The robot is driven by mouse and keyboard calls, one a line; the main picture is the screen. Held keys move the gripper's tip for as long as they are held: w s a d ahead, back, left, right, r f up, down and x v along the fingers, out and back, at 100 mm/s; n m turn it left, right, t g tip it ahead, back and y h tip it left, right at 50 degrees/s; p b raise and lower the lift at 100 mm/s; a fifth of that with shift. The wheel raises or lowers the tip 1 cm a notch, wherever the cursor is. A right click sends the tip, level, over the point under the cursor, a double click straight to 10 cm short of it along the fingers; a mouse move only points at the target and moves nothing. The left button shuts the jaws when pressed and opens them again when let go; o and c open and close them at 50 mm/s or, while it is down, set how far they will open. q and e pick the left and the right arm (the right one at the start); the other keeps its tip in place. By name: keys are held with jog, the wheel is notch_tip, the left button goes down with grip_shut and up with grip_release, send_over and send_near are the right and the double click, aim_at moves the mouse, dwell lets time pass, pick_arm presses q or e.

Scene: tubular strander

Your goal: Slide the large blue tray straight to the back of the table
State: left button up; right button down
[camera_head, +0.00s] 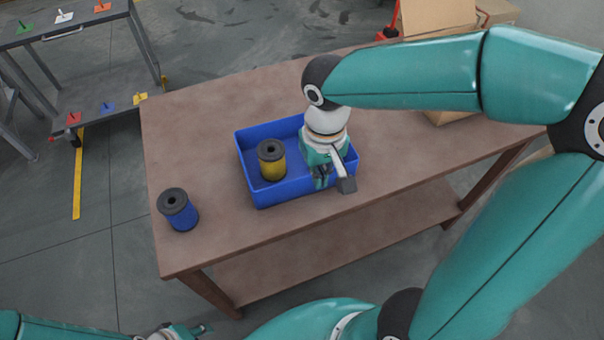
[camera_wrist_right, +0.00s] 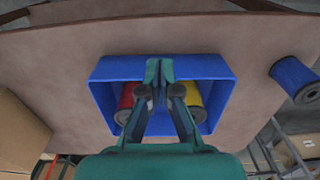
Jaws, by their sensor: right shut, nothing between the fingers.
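The large blue tray (camera_head: 283,189) sits on the brown table, closer to the front edge than the back edge. A yellow spool (camera_head: 271,160) stands in its left part. In the right wrist view the tray (camera_wrist_right: 112,68) also holds a red spool (camera_wrist_right: 126,100) beside the yellow one (camera_wrist_right: 193,98); my right arm hides the red one in the head view. My right gripper (camera_head: 322,178) points down at the tray's near wall, shut and empty; I cannot tell whether it touches that wall. My left gripper (camera_head: 200,329) is low at the bottom left, away from the table, its fingers unclear.
A blue spool (camera_head: 177,209) stands on the table (camera_head: 200,105) left of the tray. A cardboard box (camera_head: 447,117) is at the table's right, partly behind my right arm. The table behind the tray looks clear. A rack with coloured plates (camera_head: 65,17) stands at the back left.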

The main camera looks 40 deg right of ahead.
aim_at(297, 182)
notch_tip(297, 182, down, 10)
jog(key=shift+f+b, duration=0.1)
jog(key=shift+b, duration=0.25)
jog(key=w, duration=0.1)
jog(key=p, duration=0.1)
jog(key=w, duration=0.1)
jog(key=shift+w+d+r, duration=0.3)
jog(key=shift+d+r, duration=0.05)
jog(key=shift+r, duration=0.05)
jog(key=shift+w+d+p, duration=0.15)
jog(key=shift+w+p, duration=0.15)
jog(key=shift+w, duration=0.3)
jog(key=shift+f, duration=0.1)
